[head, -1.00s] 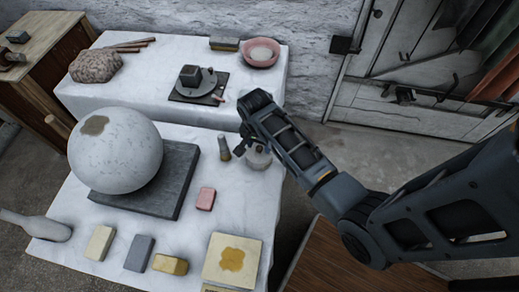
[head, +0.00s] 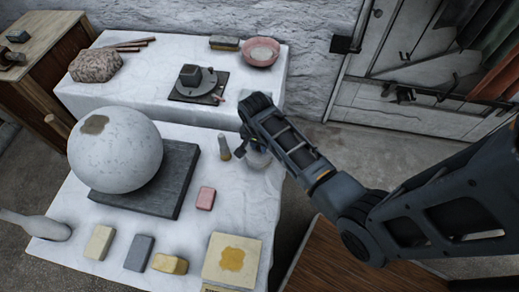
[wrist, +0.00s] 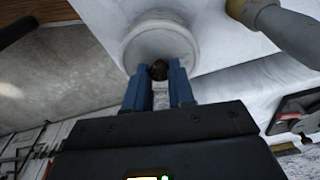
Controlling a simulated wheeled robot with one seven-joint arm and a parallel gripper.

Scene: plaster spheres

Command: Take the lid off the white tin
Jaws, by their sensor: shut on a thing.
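The white tin (head: 260,160) stands near the right edge of the front white-covered table, partly hidden behind my arm. In the wrist view its round white lid (wrist: 140,42) has a small dark brown knob (wrist: 158,70). My gripper (wrist: 158,75) is shut on this knob, with one blue finger on each side. In the head view my gripper (head: 246,143) is over the tin and hard to make out. I cannot tell whether the lid still rests on the tin.
A short brush-like tool (head: 224,148) stands close left of the tin. A pink block (head: 205,197) and a large plaster sphere (head: 115,150) on a dark slab lie farther left. A turntable (head: 193,84) is on the back table.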

